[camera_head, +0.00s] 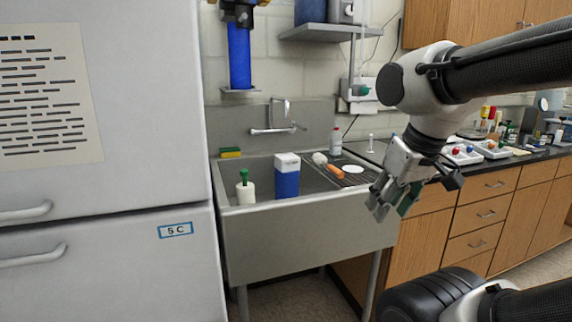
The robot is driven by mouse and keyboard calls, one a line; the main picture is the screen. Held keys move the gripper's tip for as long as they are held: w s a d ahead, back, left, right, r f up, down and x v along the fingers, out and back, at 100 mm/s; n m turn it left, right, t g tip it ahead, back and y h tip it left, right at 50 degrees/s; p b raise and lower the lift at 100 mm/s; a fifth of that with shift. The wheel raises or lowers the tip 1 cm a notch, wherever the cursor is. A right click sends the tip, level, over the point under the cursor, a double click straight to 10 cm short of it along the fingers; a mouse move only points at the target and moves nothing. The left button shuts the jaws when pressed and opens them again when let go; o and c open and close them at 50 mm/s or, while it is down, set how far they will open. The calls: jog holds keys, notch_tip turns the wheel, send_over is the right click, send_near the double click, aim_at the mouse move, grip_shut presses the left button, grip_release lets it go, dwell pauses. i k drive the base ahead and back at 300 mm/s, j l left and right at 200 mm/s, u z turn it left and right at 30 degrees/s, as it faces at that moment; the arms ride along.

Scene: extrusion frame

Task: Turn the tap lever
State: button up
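The tap (270,131) is a metal fitting on the back panel of the steel sink (305,232). It has an upright curved part and a horizontal spout reaching left. A small lever-like piece (298,126) sticks out at its right end; it is too small to tell its exact position. My gripper (392,208) hangs in front of the sink's right edge, fingers pointing down. It looks open and empty, with a gap between the fingers and a green pad on one. It is well apart from the tap, to the right and nearer to me.
In the sink stand a blue and white container (287,178) and a white bottle with a green top (245,189). A sponge (230,153) lies on the left rim. A drying rack (362,182) holds a few items. A fridge (110,120) bounds the left; a shelf (325,32) hangs above.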

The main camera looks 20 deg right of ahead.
aim_at(292, 123)
jog(key=i+j+z, duration=0.1)
jog(key=i+z, duration=0.2)
jog(key=i, duration=0.2)
jog(key=i+j+z, duration=0.3)
jog(key=i, duration=0.2)
